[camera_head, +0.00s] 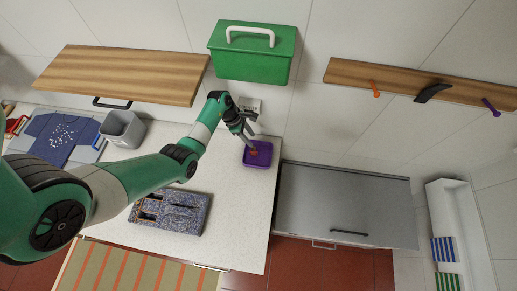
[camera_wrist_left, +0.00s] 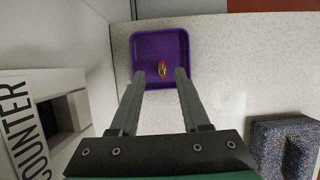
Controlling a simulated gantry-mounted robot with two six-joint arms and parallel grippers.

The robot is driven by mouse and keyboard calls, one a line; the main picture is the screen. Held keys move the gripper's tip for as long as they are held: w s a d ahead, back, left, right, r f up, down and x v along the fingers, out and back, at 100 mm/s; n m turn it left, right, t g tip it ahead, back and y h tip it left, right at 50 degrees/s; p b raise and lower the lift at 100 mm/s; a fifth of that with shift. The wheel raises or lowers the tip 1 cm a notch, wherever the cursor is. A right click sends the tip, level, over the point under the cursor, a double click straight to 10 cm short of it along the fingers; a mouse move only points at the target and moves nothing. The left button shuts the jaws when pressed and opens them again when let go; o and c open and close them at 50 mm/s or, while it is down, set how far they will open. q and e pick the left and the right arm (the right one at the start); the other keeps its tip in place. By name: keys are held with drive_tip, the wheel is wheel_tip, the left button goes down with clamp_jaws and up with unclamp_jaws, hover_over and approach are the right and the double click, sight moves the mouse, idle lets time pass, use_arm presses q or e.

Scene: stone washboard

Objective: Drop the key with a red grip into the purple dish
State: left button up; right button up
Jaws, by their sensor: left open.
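The purple dish (camera_head: 263,148) stands on the speckled counter near its right edge; it also fills the upper middle of the left wrist view (camera_wrist_left: 141,48). A small red and yellowish item, which looks like the key with a red grip (camera_wrist_left: 163,69), lies on the dish floor. It shows as a reddish spot in the head view (camera_head: 253,152). My right gripper is not in view.
A blue speckled block with slots (camera_head: 187,213) stands on the counter (camera_head: 232,225). A white box marked COUNTER (camera_wrist_left: 40,120) is close beside my left gripper. A grey bin (camera_head: 123,129) stands at the left, and a green box (camera_head: 253,65) is on the wall above.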

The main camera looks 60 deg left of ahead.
use_arm(q)
drive_tip(key=shift+v, duration=1.75)
